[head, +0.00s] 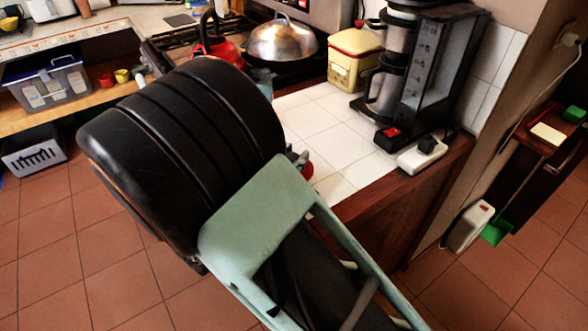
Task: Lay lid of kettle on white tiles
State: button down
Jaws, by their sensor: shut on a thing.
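A red kettle (224,47) with a black handle stands on the stove at the top centre. My arm hides its lower part, and I cannot tell whether its lid is on. The white tiles (328,145) cover the counter right of my arm, with a bare stretch in the middle. A small red and dark piece (308,168) shows at my arm's right edge over the tiles; I cannot tell if it is the lid. My large black and pale green arm fills the centre and hides my gripper.
A domed metal lid (283,42) covers a pan on the stove. A yellow box (354,58), a black coffee machine (425,75) and a white socket block (422,155) stand along the counter's right side. The wooden counter edge (400,205) faces the open floor.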

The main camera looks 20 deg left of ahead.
jog(key=shift+d+f, duration=0.15)
jog(key=shift+f, duration=0.75)
jog(key=shift+d+f, duration=0.15)
jog(key=shift+f, duration=0.75)
jog(key=shift+f+b, duration=0.1)
jog(key=shift+b, duration=0.2)
jog(key=c, duration=1.6)
grip_release()
jog(key=shift+r, duration=0.2)
jog(key=v, duration=1.2)
jog(key=shift+f, duration=0.1)
